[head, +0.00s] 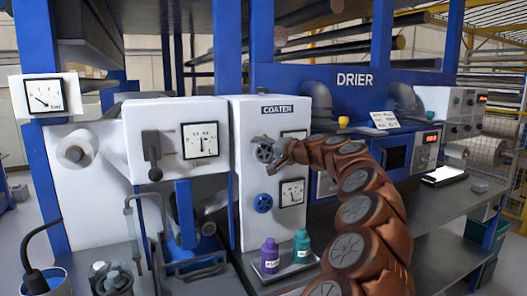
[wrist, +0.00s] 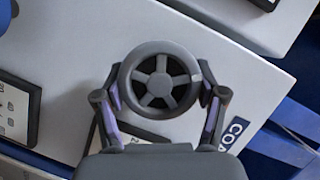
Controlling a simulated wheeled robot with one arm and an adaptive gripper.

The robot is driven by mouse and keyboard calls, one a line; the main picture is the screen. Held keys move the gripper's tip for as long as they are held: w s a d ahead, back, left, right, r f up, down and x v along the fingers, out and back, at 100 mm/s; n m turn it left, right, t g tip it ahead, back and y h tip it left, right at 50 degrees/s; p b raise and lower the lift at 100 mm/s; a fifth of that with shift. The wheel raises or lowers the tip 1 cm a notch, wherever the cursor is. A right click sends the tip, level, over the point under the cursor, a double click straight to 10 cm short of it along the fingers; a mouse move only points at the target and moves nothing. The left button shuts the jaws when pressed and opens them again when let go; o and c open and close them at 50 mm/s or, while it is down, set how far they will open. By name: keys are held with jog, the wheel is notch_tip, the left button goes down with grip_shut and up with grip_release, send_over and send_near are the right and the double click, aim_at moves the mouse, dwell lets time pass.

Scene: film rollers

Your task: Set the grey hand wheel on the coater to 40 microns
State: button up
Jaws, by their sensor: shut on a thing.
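The grey hand wheel (head: 264,152) is on the upper front of the white coater cabinet (head: 250,215), just below the COATER label. In the wrist view the spoked wheel (wrist: 160,80) fills the space between the fingers, with a small pale mark on its right rim. My gripper (head: 270,147) is shut on the wheel, one finger at each side of its rim. It also shows in the wrist view (wrist: 160,100). The upper dial (head: 294,134) beside the wheel is partly hidden by my arm, and its reading cannot be made out.
A blue hand wheel (head: 263,203) and a lower dial (head: 291,192) are below on the same cabinet. A purple bottle (head: 270,257) and a teal bottle (head: 302,247) stand on a tray at its foot. The drier (head: 355,80) stands to the right, behind my arm.

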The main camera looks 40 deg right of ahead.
jog(key=shift+m, duration=0.5)
jog(key=shift+t, duration=0.3)
jog(key=o, duration=1.1)
jog(key=shift+o, duration=0.2)
jog(key=s+r, duration=0.1)
jog(key=s, duration=1.1)
jog(key=shift+d+r, duration=0.2)
jog(key=shift+d, duration=0.05)
